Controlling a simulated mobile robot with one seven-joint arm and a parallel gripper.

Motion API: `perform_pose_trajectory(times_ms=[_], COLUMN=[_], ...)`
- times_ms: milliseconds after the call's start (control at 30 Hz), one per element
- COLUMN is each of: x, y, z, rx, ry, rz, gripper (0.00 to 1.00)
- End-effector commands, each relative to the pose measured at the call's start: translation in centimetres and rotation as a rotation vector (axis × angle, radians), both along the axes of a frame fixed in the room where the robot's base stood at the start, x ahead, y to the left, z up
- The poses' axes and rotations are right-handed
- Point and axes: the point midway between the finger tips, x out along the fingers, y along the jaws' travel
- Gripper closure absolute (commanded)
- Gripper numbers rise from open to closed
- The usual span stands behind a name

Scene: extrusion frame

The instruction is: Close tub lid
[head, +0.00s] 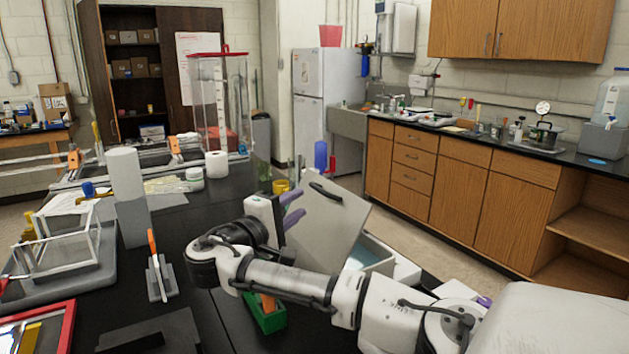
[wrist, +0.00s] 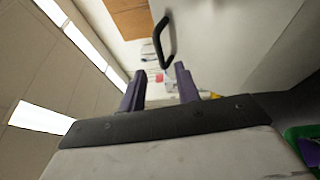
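The tub (head: 378,262) is a pale box with a light blue inside, behind my arm in the head view. Its flat grey lid (head: 330,232) stands raised and tilted, with a black bar handle (head: 325,192) near its top edge. In the wrist view the lid (wrist: 235,40) fills the upper right, and its handle (wrist: 164,42) appears just beyond the fingertips. My gripper (head: 300,205) has purple fingers beside the lid's left edge. In the wrist view my gripper (wrist: 157,85) is open, with nothing held between the fingers. I cannot tell whether a finger touches the lid.
A green bin (head: 266,318) stands below my forearm. A blue-topped bottle (head: 320,155) and a yellow cup (head: 281,187) are behind the lid. Paper rolls (head: 125,177), a clear frame box (head: 62,245) and a small stand (head: 160,275) occupy the bench's left side.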

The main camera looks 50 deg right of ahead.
Motion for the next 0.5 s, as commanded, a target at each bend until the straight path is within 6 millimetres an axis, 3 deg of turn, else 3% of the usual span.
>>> perform_pose_trajectory(times_ms=[200, 500], x=[0.3, 0.7], y=[-4.4, -7.2], z=[0.8, 0.7], rx=[-0.001, -0.001], ry=[0.001, -0.001], rz=[-0.002, 0.002], gripper=[0.68, 0.68])
